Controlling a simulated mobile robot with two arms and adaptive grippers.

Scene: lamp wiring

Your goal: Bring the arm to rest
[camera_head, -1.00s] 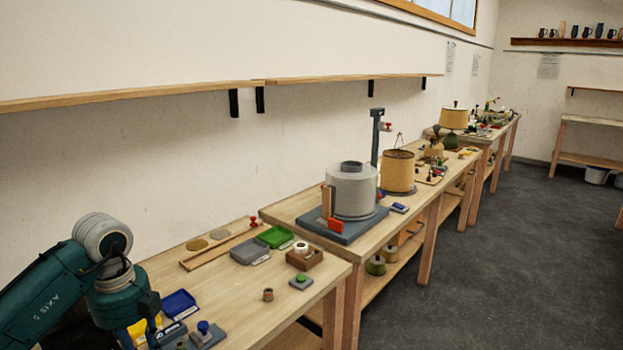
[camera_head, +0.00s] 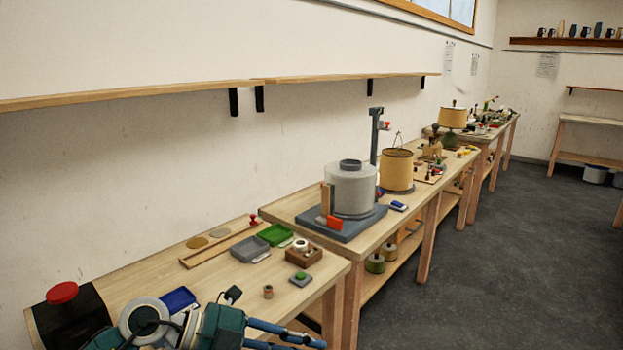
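My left arm, teal with white joints, lies low across the bottom left of the head view. Its gripper (camera_head: 288,337) points right at the bottom edge, in front of the near bench (camera_head: 225,283). Two bluish finger bars show, but the lower one is cut off by the frame, so I cannot tell how far they are apart at the tips. I see nothing clearly held. My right gripper is not in view.
A black box with a red button (camera_head: 62,293) stands at the bench's left end. A blue tray (camera_head: 180,299), green tray (camera_head: 275,235), wooden block (camera_head: 303,254) and green button (camera_head: 300,276) lie nearby. A grey kiln-like drum (camera_head: 351,190) stands behind.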

